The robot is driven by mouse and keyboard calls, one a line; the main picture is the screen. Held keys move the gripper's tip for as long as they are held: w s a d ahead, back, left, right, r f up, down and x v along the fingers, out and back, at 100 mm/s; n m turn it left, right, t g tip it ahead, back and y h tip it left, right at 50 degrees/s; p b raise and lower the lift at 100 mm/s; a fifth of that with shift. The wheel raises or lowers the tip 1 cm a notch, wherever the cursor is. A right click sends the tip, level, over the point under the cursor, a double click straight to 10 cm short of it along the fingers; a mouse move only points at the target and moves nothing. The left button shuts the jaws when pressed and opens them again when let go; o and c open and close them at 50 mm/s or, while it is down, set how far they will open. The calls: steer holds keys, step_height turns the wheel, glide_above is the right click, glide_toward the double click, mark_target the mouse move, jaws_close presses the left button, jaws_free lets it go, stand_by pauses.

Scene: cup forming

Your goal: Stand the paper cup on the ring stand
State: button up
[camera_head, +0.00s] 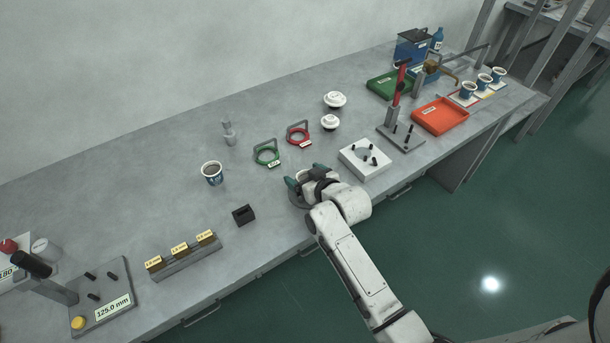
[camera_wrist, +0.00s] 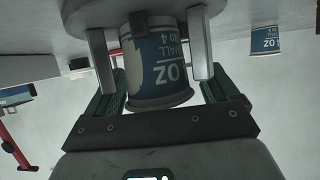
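A blue and white paper cup (camera_wrist: 165,62) is between the two fingers of my gripper (camera_wrist: 152,62) in the wrist view, which shows the scene upside down. In the head view my gripper (camera_head: 304,177) is low at the bench's front edge, with the cup's pale top (camera_head: 301,175) showing between the fingers. A grey round disc, apparently the ring stand's base (camera_head: 297,201), shows beneath; it is also at the top of the wrist view (camera_wrist: 85,15). The fingers are spread about a cup's width. Whether they press on the cup, and whether it rests on the disc, is unclear.
Another cup (camera_head: 212,174) stands on the bench to the left. A small black block (camera_head: 243,215) is left of my gripper. A green ring gauge (camera_head: 267,154) and a red one (camera_head: 298,134) lie behind. A white block with pegs (camera_head: 364,160) is close on the right.

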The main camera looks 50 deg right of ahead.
steer(key=shift+r, duration=0.1)
steer(key=shift+s+r, duration=0.1)
steer(key=v, duration=1.1)
steer(key=s+a+f+n+g+y, duration=0.1)
steer(key=s+a+f+g+y, duration=0.1)
steer(key=s+a+g, duration=0.3)
steer(key=s+a+f+n+g+y, duration=0.1)
steer(key=s+a+f+g, duration=0.4)
steer(key=s, duration=0.8)
steer(key=shift+a+n+g+y, duration=0.4)
steer(key=shift+a+n+g, duration=0.15)
steer(key=shift+a, duration=0.65)
